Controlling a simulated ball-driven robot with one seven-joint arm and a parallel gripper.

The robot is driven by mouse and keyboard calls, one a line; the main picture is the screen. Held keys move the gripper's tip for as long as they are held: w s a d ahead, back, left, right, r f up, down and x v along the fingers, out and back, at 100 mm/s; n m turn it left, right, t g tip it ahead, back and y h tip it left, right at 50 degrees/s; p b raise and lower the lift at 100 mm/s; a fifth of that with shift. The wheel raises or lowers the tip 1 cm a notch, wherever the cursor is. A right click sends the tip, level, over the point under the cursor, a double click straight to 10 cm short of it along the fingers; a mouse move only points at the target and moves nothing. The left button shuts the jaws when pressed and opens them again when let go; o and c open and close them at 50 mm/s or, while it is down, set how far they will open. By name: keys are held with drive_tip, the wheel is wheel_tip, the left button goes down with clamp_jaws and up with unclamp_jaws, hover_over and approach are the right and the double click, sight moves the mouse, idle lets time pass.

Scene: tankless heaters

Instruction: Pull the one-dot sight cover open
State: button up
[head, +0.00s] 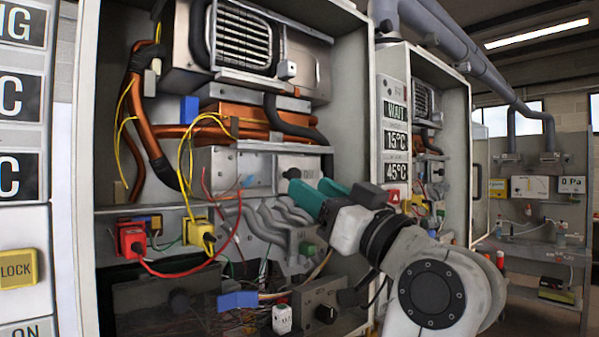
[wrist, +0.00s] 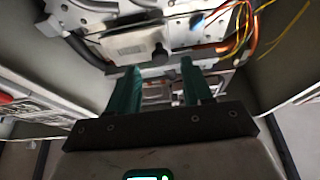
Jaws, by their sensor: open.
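The open heater cabinet (head: 345,100) holds a light metal panel (head: 255,160) at mid height. A pale plate (head: 300,162) with a small dark knob (head: 291,173) sits at the panel's right end; in the wrist view, a pale plate (wrist: 130,44) and dark knob (wrist: 161,50) lie just beyond my fingertips. Any dot marks are too small to read, so I cannot tell whether this is the one-dot sight cover. My gripper (head: 308,187) has teal fingers, parted and empty in the wrist view (wrist: 158,70). Its fingers hide part of the panel's lower right.
Yellow and red wires (head: 190,150) loop left of the panel. Grey curved pipes (head: 265,220) run below my fingers. A red connector (head: 131,238) and a yellow one (head: 199,235) sit lower left. A second heater cabinet (head: 455,80) stands at right.

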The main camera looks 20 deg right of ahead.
sight(305, 175)
drive_tip(key=shift+p+x, duration=0.55)
drive_tip(key=shift+x, duration=1.7)
clamp_jaws()
